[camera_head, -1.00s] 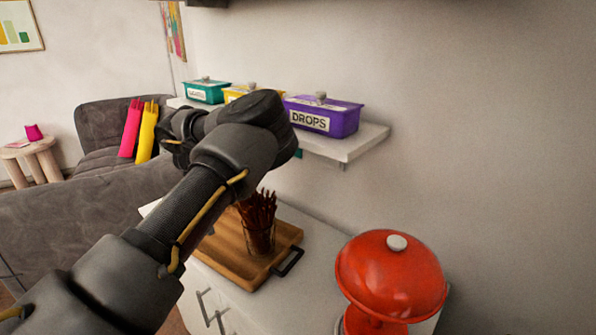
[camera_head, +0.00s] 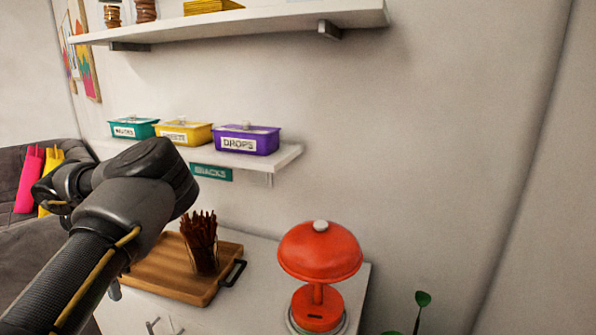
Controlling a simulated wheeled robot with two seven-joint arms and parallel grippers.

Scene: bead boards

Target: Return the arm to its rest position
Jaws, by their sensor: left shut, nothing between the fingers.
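My left arm (camera_head: 95,250) comes in from the lower left, reaches up in front of the counter and bends back to the left. My left gripper (camera_head: 52,194) is at its far end, at the left in front of the sofa. It is small and dark, partly hidden by my own arm, shut, with nothing held. My right gripper is out of view.
A wall shelf holds teal (camera_head: 133,128), yellow (camera_head: 184,133) and purple (camera_head: 246,139) boxes. Below, a wooden tray (camera_head: 165,277) bears a glass of brown sticks (camera_head: 201,240). A red domed stand (camera_head: 320,252) is at the right. An upper shelf (camera_head: 250,25) crosses the top.

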